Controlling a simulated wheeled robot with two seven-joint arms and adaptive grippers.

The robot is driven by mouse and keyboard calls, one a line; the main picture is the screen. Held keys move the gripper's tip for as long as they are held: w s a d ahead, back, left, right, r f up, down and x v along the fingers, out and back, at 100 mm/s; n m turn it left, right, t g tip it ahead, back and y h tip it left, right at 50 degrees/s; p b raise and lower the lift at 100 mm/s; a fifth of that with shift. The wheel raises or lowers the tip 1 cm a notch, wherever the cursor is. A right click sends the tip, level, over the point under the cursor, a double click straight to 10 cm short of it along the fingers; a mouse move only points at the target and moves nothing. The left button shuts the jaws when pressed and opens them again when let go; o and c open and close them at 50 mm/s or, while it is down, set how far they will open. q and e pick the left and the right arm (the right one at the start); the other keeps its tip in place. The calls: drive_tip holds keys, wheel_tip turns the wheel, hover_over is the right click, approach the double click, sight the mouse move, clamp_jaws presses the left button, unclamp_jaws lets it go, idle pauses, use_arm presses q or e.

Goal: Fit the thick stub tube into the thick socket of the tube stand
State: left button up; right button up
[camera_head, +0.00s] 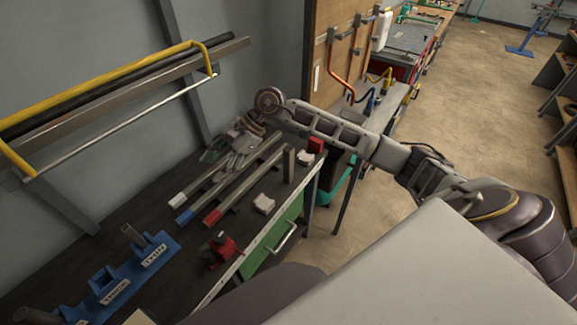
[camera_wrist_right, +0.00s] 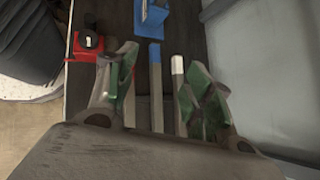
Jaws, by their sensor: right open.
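The blue tube stand (camera_head: 137,262) sits at the lower left of the bench, with labelled sockets whose text is too small to read surely. A brown stub (camera_head: 133,235) stands tilted at its far socket; another brown round piece (camera_head: 35,314) shows at its near end. I cannot tell which is the thick stub tube. My right gripper (camera_head: 228,152) is open and empty over the far part of the bench, above long tubes with white, blue and red ends. In the right wrist view, the stand's corner (camera_wrist_right: 150,18) shows beyond the open fingers. My left gripper is not in view.
A red clamp-like block (camera_head: 218,250) and a white block (camera_head: 264,204) lie near the bench's front edge. A grey post (camera_head: 288,164) and a red block (camera_head: 315,146) stand at the far right. A yellow-framed rack (camera_head: 110,85) hangs on the wall above.

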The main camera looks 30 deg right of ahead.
drive_tip(key=w+d+f+n+h, duration=0.2)
drive_tip(key=d+h, duration=0.3)
drive_tip(key=d, duration=0.6)
wheel_tip(320, 180, up, 2)
drive_tip(key=g+h, duration=0.1)
drive_tip(key=h, duration=0.4)
hover_over(288, 148)
drive_tip(key=shift+w+d, duration=0.1)
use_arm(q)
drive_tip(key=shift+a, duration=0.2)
use_arm(e)
drive_tip(key=shift+f, duration=0.1)
wheel_tip(288, 148, down, 8)
drive_tip(key=shift+f+p, duration=0.1)
drive_tip(key=shift+p, duration=0.35)
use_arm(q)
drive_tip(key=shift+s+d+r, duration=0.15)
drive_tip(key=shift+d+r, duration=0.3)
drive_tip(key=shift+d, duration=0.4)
use_arm(e)
drive_tip(key=shift+f, duration=0.1)
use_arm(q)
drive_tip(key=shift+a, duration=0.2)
